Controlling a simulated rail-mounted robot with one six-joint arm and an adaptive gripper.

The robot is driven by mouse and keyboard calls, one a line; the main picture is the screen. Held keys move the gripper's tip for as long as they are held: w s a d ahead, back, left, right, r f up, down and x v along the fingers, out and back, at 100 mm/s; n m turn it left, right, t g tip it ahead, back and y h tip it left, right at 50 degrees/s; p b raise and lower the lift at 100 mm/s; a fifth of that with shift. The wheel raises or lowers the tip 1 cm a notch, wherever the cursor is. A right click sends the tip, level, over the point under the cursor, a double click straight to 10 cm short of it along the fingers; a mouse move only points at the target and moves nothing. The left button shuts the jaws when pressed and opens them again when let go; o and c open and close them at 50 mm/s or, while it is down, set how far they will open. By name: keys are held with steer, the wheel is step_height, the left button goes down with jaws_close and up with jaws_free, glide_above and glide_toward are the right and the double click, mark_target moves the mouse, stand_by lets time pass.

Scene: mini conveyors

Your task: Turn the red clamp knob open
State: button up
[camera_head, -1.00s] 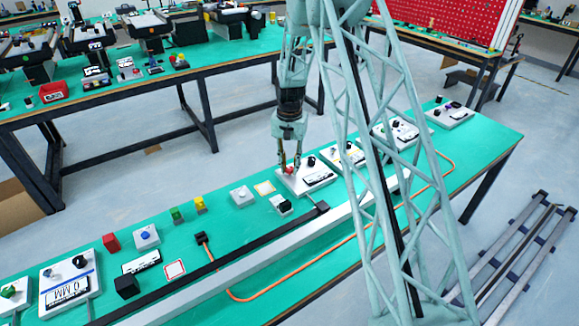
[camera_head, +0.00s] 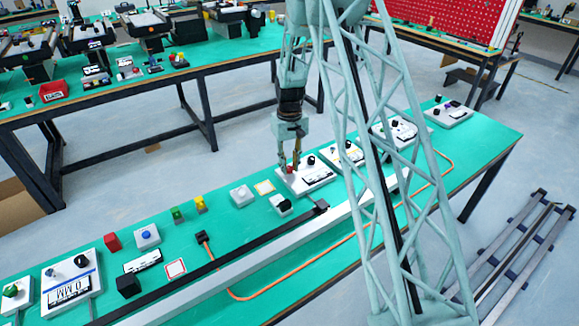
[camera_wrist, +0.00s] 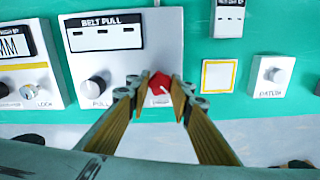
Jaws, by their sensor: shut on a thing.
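The red clamp knob (camera_wrist: 159,84) sits on the front right part of the white "BELT PULL" box (camera_wrist: 152,25) in the wrist view. A pale pointer line shows on its face. My gripper (camera_wrist: 158,96) has its two fingers around the knob, with the tips at its left and right sides. In the head view my gripper (camera_head: 290,168) comes down from above onto the left end of the white box (camera_head: 318,180). There the knob (camera_head: 289,170) is small and partly hidden by the fingers.
A black knob (camera_wrist: 95,87) marked "PULL" stands left of the red knob on the same box. A yellow-framed square (camera_wrist: 218,75) and a "DATUM" box (camera_wrist: 271,76) lie to the right. A second white box (camera_wrist: 25,80) stands close on the left.

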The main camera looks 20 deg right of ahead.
mark_target(290, 168)
stand_by(0.3)
steer(key=o, duration=0.8)
steer(key=shift+o, duration=0.2)
steer(key=shift+r, duration=0.1)
step_height(290, 168, up, 12)
stand_by(0.6)
stand_by(0.5)
